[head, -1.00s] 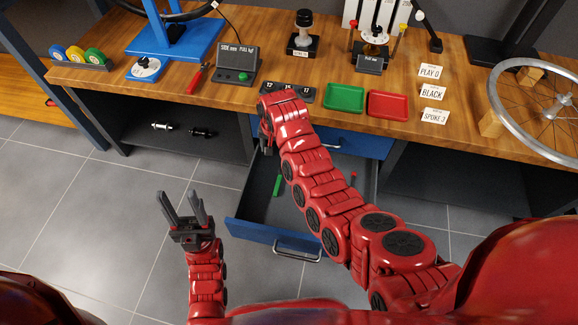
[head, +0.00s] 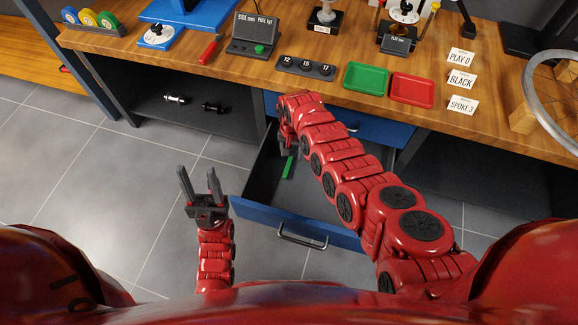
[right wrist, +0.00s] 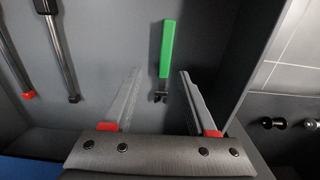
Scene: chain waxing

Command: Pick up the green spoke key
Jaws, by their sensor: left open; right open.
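The green spoke key (head: 289,166) lies in the open blue-fronted drawer (head: 300,222) below the bench. In the right wrist view the green spoke key (right wrist: 168,50) lies on the grey drawer floor, its dark tip pointing toward my gripper. My right gripper (right wrist: 155,85) is open and empty, with its two fingers on either side of the key's lower end. It appears above the key and apart from it. In the head view my right gripper (head: 286,148) is partly hidden by its own arm. My left gripper (head: 199,182) is open and empty, left of the drawer.
Dark tools with red parts (right wrist: 60,50) lie left of the key in the drawer. The drawer's side wall (right wrist: 232,60) stands close on the right. The wooden bench top (head: 240,85) overhangs behind, with a green tray (head: 366,78) and a red tray (head: 411,90).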

